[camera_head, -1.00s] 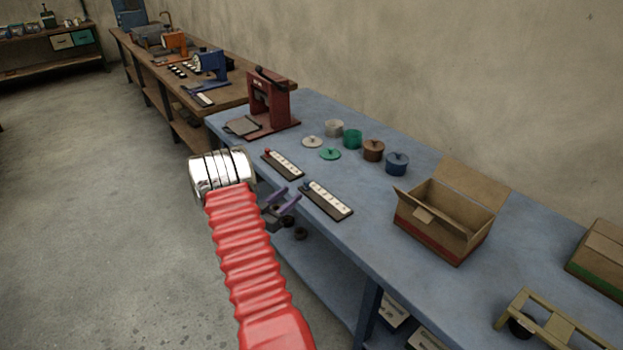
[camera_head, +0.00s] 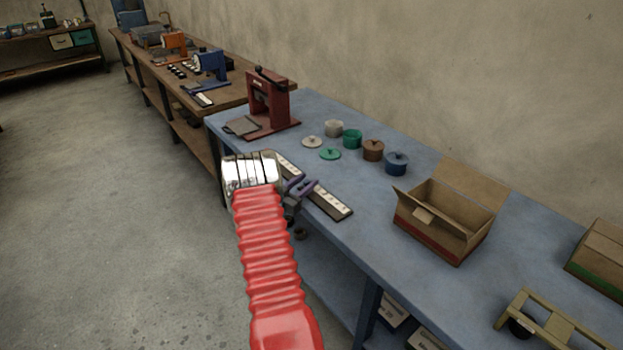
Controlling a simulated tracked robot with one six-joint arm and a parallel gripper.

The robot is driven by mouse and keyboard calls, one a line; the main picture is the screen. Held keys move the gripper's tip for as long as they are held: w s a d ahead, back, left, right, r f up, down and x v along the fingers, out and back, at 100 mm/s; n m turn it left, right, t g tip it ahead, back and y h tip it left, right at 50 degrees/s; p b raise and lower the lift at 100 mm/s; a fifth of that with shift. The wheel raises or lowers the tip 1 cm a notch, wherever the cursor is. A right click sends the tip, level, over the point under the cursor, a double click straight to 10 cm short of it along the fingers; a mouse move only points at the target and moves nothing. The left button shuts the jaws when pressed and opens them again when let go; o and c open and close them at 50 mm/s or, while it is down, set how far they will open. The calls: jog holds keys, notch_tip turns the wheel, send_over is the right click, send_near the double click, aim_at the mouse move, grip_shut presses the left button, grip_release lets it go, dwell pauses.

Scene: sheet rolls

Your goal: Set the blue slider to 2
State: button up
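The blue slider is on a dark plate with a white numbered scale (camera_head: 328,202), near the front edge of the blue table. The numbers are too small to read.
A red press (camera_head: 268,100), several pots such as the blue one (camera_head: 397,164), and an open cardboard box (camera_head: 443,222) stand on the blue table (camera_head: 420,285).

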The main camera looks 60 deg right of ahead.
aim_at(308, 180)
jog(key=shift+x, duration=2.1)
grip_shut()
jog(key=shift+w+r, duration=0.1)
